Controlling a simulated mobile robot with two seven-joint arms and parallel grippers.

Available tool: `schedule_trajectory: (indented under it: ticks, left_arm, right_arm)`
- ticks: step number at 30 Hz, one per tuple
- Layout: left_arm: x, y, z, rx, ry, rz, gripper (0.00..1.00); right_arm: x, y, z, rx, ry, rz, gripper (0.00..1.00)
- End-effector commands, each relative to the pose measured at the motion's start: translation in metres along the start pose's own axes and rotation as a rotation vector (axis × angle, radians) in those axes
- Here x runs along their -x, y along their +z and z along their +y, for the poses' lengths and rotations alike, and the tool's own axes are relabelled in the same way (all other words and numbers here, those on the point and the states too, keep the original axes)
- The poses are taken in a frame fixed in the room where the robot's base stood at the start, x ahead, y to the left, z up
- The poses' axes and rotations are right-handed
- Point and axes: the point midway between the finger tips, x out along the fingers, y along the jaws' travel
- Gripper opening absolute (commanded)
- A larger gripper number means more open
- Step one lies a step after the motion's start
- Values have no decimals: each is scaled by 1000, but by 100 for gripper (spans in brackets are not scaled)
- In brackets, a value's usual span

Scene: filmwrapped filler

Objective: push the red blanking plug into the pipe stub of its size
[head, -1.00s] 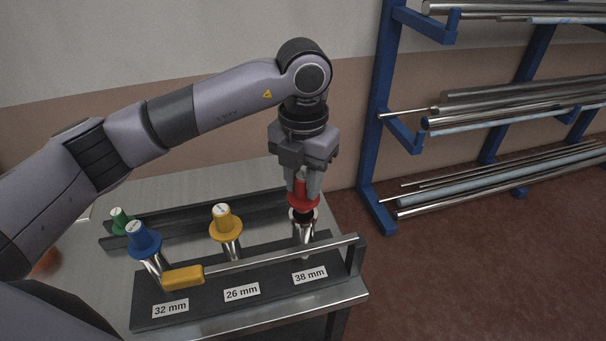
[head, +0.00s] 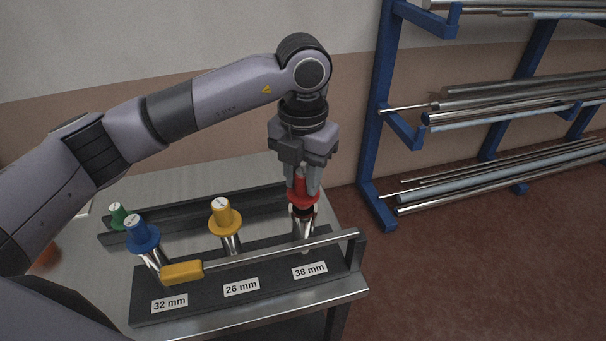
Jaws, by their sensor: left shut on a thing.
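My left gripper (head: 303,182) points down and is shut on the red plug (head: 302,195), gripping its upper part. The plug is upright, its flange just above the mouth of the shiny pipe stub (head: 304,237) behind the 38 mm label (head: 310,270). A narrow dark band shows between flange and stub; I cannot tell how far the nose is inside. A yellow plug (head: 224,217) sits on the 26 mm stub (head: 232,245). A blue plug (head: 141,235) sits on the 32 mm stub (head: 154,264). My right gripper is not in view.
A bar with a yellow block (head: 182,272) runs along the front of the dark stub holder (head: 205,297). A green plug (head: 118,216) is at the back rail's left end. A blue pipe rack (head: 380,130) stands right, beyond the metal bench (head: 190,180).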

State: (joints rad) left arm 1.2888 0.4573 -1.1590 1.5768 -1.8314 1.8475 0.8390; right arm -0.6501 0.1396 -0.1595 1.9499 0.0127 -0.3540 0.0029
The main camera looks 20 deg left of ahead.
Motion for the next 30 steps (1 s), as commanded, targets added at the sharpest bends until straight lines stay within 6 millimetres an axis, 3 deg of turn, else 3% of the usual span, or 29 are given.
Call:
schedule_trajectory:
  ticks: [30]
  left_arm:
    - [-18, 0, 0, 0, 0, 1, 0]
  right_arm:
    - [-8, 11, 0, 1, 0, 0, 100]
